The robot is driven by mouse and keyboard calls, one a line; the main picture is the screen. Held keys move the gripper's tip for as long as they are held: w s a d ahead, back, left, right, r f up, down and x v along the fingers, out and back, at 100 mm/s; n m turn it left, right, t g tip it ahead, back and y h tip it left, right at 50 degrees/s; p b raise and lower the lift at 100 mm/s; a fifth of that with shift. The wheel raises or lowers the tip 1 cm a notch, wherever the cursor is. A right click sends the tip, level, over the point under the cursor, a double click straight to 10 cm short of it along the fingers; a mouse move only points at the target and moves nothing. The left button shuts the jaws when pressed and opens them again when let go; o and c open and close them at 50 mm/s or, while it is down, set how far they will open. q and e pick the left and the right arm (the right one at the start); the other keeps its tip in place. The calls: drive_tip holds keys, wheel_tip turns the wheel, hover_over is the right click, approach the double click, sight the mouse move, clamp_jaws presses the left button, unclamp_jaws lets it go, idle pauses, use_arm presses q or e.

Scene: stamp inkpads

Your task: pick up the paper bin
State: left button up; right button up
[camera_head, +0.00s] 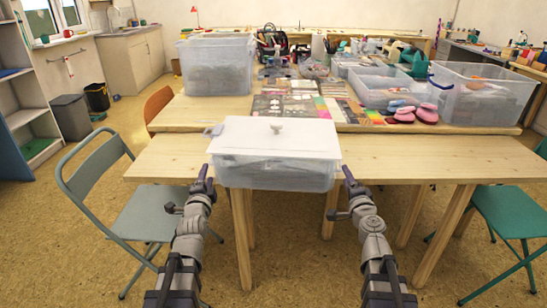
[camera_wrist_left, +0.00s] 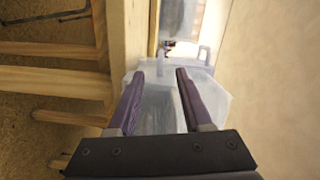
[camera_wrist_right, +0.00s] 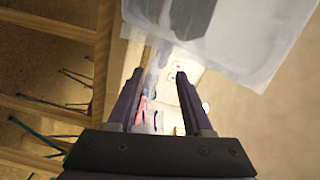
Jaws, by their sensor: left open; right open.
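A translucent bin with a white lid (camera_head: 280,137) and a small knob on top stands at the front edge of the wooden table; I take it as the paper bin. Greyish contents show through its front wall (camera_head: 290,176). My left gripper (camera_head: 205,172) is open just left of the bin. In the left wrist view the bin's pale wall (camera_wrist_left: 158,112) shows between and beyond its fingers. My right gripper (camera_head: 347,174) is open just right of the bin. In the right wrist view the bin (camera_wrist_right: 255,45) fills the upper right. I cannot tell whether either gripper touches it.
The front table (camera_head: 420,160) is bare right of the bin. Folding chairs (camera_head: 150,215) and (camera_head: 510,215) flank the table. A grey bin (camera_head: 72,116) and a black bin (camera_head: 97,97) stand far left.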

sight(210, 161)
use_arm(q)
drive_tip(key=shift+w, duration=0.1)
idle(0.3)
drive_tip(key=shift+w+a, duration=0.2)
drive_tip(key=shift+w, duration=3.7)
use_arm(e)
drive_tip(key=shift+w+a, duration=0.15)
drive_tip(key=shift+w, duration=1.85)
drive_tip(key=shift+w+a, duration=0.1)
drive_tip(key=shift+w, duration=1.85)
use_arm(q)
drive_tip(key=shift+s, duration=0.1)
clamp_jaws()
use_arm(e)
clamp_jaws()
use_arm(q)
drive_tip(key=shift+r, duration=0.15)
